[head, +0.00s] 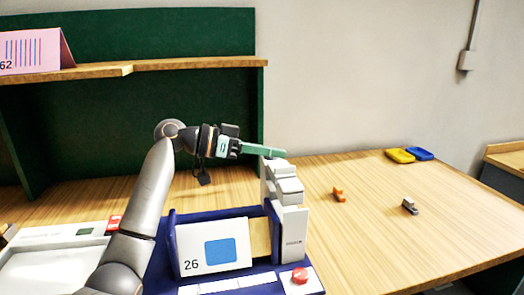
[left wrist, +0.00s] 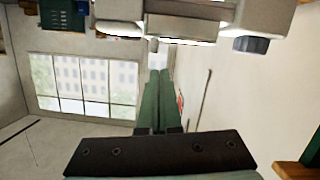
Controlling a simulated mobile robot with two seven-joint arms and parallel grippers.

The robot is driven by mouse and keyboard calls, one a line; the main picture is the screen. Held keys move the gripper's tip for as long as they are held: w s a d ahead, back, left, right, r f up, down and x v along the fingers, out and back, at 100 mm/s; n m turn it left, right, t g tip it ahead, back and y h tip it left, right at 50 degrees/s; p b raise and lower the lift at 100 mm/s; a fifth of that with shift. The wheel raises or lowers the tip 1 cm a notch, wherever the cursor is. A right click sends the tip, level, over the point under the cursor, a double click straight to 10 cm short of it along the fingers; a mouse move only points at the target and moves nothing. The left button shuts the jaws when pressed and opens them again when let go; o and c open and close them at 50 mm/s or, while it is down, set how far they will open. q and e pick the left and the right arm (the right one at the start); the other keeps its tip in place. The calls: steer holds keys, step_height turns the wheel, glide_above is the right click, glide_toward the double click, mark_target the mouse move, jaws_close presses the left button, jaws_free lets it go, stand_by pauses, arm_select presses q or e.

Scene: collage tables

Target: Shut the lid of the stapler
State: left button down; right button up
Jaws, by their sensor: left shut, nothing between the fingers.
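A white and grey upright device (head: 293,228) stands at the right end of a navy blue stand; I take it to be the stapler, but its lid and hinge are not clear. Its top has stepped grey parts (head: 287,184). My left gripper (head: 284,153) has long green fingers, shut and empty, pointing right just above the device's top; I cannot tell whether they touch it. In the left wrist view the shut green fingers (left wrist: 158,74) point toward white blocky parts (left wrist: 210,14) at the top edge. My right gripper is not in view.
The navy stand (head: 173,232) holds a white card with a blue square (head: 214,247). A red knob (head: 299,275) is in front. Small orange (head: 339,194) and grey (head: 409,206) items lie right; yellow (head: 399,156) and blue (head: 420,154) pieces lie behind. A green-backed shelf (head: 150,69) stands behind the arm.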

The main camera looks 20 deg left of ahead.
arm_select(q)
steer(key=shift+s+d+f+m+t+b, duration=0.3)
steer(key=shift+s+f+m+b, duration=0.15)
steer(key=shift+f+m+b, duration=0.4)
steer(key=shift+r, duration=0.15)
